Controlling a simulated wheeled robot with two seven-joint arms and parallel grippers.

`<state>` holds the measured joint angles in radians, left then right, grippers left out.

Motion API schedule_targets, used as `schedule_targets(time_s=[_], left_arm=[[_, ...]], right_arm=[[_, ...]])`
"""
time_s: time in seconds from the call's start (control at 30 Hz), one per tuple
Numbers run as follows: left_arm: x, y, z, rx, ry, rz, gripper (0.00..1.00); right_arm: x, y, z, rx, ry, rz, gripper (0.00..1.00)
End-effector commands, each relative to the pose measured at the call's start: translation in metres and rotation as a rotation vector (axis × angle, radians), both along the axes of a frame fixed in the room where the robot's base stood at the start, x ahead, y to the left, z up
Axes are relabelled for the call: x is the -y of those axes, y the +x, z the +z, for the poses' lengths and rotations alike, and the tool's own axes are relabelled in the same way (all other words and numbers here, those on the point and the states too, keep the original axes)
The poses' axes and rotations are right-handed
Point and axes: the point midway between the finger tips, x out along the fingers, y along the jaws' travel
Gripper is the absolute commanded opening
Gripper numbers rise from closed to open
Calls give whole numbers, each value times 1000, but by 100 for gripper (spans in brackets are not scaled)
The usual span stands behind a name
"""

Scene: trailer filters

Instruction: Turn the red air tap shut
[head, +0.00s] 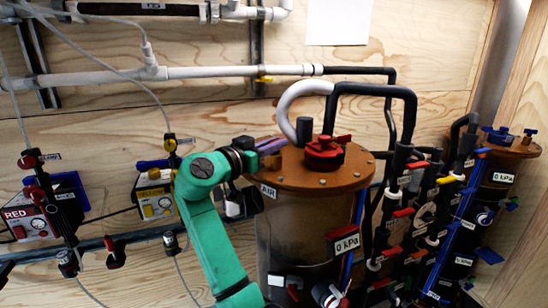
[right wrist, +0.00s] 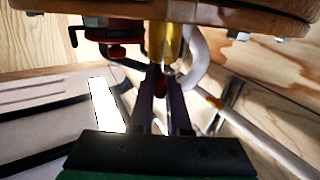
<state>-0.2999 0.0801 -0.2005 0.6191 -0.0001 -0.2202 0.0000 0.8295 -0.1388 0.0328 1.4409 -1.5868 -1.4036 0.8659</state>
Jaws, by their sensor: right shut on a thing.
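The brown lid (head: 300,172) of a large tank carries an AIR label (head: 268,190) near its left edge. My right gripper (head: 270,146), on the green arm, is at the lid's left rear edge, just behind that label. In the right wrist view its two dark purple fingers (right wrist: 161,88) are shut on a small red piece, which I take to be the red air tap (right wrist: 161,84). A brass stem (right wrist: 167,45) stands in line with it, against the lid. In the head view the gripper hides the tap, so its handle angle cannot be told. My left gripper is not in view.
A big red cap (head: 324,152) sits on the lid, close right of my gripper. A thick white hose (head: 289,100) curves down close behind. Pipes with red-handled valves (head: 403,212) crowd the right. Red and yellow boxes (head: 156,203) hang on the wooden wall at left.

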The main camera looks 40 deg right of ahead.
Motion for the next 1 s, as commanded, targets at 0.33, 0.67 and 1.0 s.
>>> schedule_targets(time_s=[0.33,0.67,1.0], left_arm=[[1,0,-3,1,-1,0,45],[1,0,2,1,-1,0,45],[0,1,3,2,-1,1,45]], right_arm=[[2,1,0,-3,3,-288,0],[2,1,-2,-4,6,-437,0],[2,1,-4,-5,9,-469,0]])
